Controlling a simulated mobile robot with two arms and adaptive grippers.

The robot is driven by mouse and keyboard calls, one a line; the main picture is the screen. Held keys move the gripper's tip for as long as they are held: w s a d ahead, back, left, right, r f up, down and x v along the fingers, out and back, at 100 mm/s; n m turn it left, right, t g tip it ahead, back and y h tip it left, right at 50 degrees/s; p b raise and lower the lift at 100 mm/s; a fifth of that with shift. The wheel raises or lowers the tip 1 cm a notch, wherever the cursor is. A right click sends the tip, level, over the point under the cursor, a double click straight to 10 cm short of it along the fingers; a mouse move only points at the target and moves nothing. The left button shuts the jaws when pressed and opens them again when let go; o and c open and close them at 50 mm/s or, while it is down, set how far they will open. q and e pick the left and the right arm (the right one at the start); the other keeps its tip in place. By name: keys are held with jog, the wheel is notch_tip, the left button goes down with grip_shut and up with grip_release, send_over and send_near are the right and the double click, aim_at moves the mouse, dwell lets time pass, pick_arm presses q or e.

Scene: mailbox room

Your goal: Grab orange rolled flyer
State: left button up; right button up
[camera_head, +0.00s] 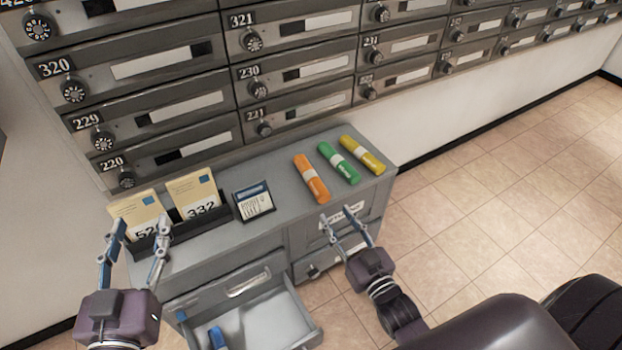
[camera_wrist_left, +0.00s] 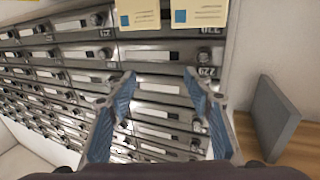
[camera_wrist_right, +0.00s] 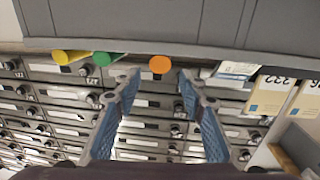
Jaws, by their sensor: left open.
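The orange rolled flyer (camera_head: 311,178) lies on the grey cabinet top, left of the green rolled flyer (camera_head: 338,163) and the yellow one (camera_head: 362,155). In the right wrist view its round orange end (camera_wrist_right: 160,64) shows between and beyond my fingertips. My right gripper (camera_head: 342,222) is open and empty, in front of the cabinet and apart from the orange flyer; its spread fingers also show in the right wrist view (camera_wrist_right: 157,78). My left gripper (camera_head: 138,228) is open and empty near the envelope holder at the cabinet's left, with spread fingers in the left wrist view (camera_wrist_left: 160,75).
A dark holder (camera_head: 190,228) carries envelopes marked with numbers, and a small card stand (camera_head: 254,203) is beside it. An open drawer (camera_head: 265,325) with a blue item (camera_head: 217,338) juts out below. Numbered mailboxes (camera_head: 180,70) rise behind. Floor (camera_head: 480,210) is clear at right.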

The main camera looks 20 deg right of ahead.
aim_at(325, 198)
jog(key=w+b, duration=0.1)
jog(key=w, duration=0.1)
jog(key=shift+w+a, duration=0.1)
jog(key=shift+w, duration=1.7)
pick_arm(q)
notch_tip(325, 198, up, 8)
jog(key=s+t+h, duration=0.1)
jog(key=t, duration=0.3)
jog(key=shift+s+d+r+h, duration=0.15)
jog(key=shift+d+r+h, duration=0.1)
jog(key=shift+d+h, duration=0.15)
pick_arm(e)
jog(key=shift+w, duration=1.2)
jog(key=c, duration=1)
jog(key=shift+o, duration=0.2)
pick_arm(q)
jog(key=shift+f, duration=0.1)
pick_arm(e)
jog(key=shift+r, duration=0.1)
